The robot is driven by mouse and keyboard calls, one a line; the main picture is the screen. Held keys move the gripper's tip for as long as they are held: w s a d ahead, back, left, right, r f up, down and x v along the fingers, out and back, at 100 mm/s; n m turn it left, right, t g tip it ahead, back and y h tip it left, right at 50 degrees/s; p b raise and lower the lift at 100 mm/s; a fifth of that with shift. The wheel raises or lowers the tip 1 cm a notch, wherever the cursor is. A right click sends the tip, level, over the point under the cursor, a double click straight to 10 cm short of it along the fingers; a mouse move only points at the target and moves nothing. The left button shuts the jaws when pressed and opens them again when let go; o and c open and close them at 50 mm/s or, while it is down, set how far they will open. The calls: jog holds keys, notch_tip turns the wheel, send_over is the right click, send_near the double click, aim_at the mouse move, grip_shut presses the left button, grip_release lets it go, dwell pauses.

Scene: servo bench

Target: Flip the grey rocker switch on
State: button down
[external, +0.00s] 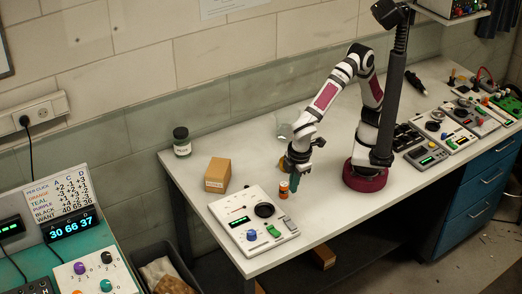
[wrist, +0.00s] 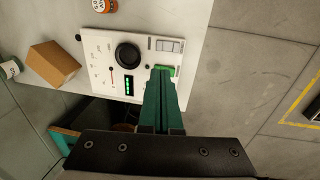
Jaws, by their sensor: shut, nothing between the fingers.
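The grey rocker switch (wrist: 169,45) sits on a white control panel (wrist: 91,47), beside a round black knob (wrist: 128,55). I cannot tell which side of the rocker is pressed. My gripper (wrist: 162,72) has its green fingers shut with nothing between them. In the wrist view the fingertips appear just below the rocker, over a green part (wrist: 172,71) that they partly cover. In the external view my gripper (external: 294,188) hangs above the bench, behind the panel (external: 222,209). It appears apart from the panel.
A small orange jar (external: 284,189) stands next to my gripper. A cardboard box (external: 217,175) and a dark-lidded jar (external: 181,142) stand at the left. More device panels (external: 427,155) line the right of the bench. The bench's front edge is close to the panel.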

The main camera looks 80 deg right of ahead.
aim_at(287, 218)
jog(key=f, duration=0.4)
jog(key=w+d+f, duration=0.1)
jog(key=f, duration=0.9)
jog(key=shift+w+d, duration=0.2)
jog(key=shift+d, duration=0.05)
jog(key=shift+r, duration=0.1)
jog(key=shift+w+d+f, duration=0.1)
jog(key=shift+f, duration=0.2)
jog(key=shift+s+a+r, duration=0.25)
jog(key=shift+s+a, duration=0.3)
jog(key=shift+a, duration=0.05)
